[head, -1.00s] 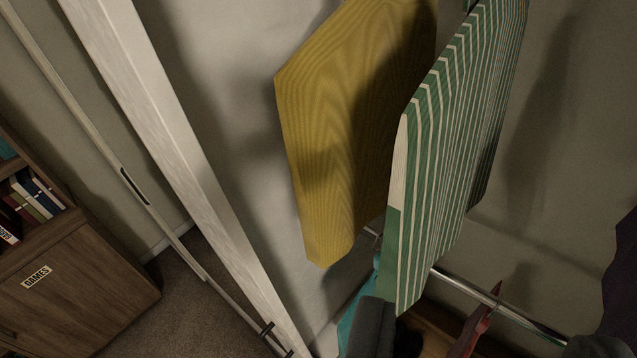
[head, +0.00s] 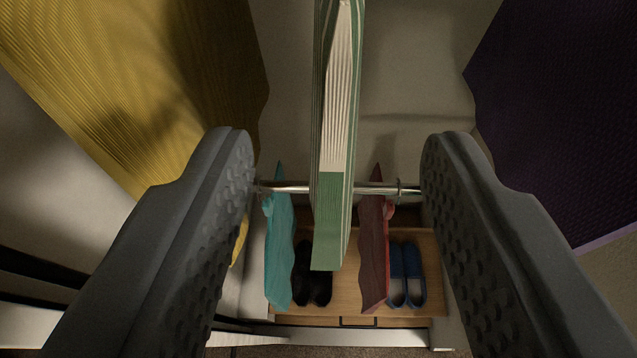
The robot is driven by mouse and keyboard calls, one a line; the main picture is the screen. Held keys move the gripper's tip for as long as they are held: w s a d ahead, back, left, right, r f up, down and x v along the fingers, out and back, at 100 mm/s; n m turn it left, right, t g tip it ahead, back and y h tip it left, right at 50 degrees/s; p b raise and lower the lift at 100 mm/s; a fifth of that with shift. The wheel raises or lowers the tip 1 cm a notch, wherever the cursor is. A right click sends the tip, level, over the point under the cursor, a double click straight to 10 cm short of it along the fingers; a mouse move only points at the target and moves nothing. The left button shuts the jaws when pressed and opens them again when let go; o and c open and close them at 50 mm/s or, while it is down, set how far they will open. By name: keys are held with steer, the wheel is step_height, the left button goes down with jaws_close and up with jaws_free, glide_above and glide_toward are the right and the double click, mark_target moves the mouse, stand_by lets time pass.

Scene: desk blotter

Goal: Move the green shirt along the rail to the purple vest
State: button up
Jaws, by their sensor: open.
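The green shirt (head: 330,215), green with pale stripes, hangs edge-on in the middle of the head view. My gripper (head: 342,150) is open, one finger on each side of the shirt, with clear space between each finger and the cloth. The purple vest (head: 565,120) is dark and hangs at the right, beyond my right finger, apart from the shirt. The upper rail that the shirt hangs from is out of view.
A yellow garment (head: 130,80) hangs at the left, partly behind my left finger. Below are a lower rail (head: 290,188) with a teal garment (head: 279,250) and a dark red garment (head: 372,250), and a wooden shelf (head: 345,300) with black shoes (head: 312,275) and blue shoes (head: 406,275).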

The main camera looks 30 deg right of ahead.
mark_target(339, 97)
steer(key=p+x, duration=0.1)
steer(key=x, duration=0.8)
steer(key=shift+p, duration=0.3)
steer(key=shift+d, duration=0.1)
jaws_close()
